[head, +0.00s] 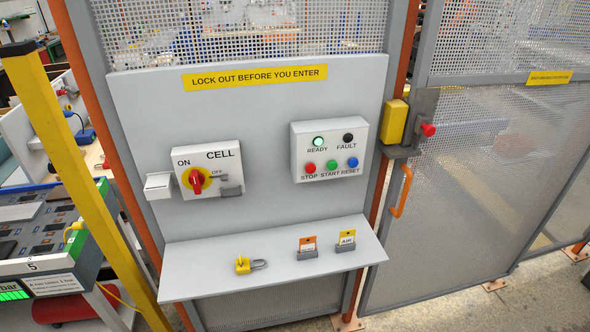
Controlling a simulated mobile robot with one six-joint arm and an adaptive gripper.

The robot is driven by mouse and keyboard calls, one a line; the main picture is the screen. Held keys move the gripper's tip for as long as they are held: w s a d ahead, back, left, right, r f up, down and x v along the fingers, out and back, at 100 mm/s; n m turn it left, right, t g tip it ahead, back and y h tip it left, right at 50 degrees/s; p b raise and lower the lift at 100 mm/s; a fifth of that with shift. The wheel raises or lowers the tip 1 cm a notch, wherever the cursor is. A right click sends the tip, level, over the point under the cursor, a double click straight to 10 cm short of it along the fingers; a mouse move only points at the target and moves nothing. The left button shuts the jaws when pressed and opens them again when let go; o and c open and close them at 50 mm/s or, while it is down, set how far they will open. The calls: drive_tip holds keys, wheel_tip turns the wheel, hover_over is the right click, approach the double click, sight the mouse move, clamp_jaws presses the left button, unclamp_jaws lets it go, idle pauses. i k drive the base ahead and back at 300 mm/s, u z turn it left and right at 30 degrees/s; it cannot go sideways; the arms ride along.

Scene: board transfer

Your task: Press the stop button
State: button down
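The red stop button (310,168) is on the lower left of the control box (300,140), above its STOP label. A green start button (332,165) and a blue reset button (353,162) sit to its right. Above them the READY lamp (318,142) glows green and the FAULT lamp (348,138) is dark. Nothing covers the stop button. My gripper is not in view.
A CELL switch (196,179) with a red knob is on the panel's left. A shelf (215,268) below holds a yellow padlock (243,265) and two tags (307,244). A yellow post (75,190) stands left; a mesh gate (470,180) with an orange handle (402,190) is right.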

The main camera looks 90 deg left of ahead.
sight(310, 168)
drive_tip(key=k, duration=1.35)
drive_tip(key=u, duration=1.4)
drive_tip(key=i, duration=0.35)
drive_tip(key=u, duration=0.25)
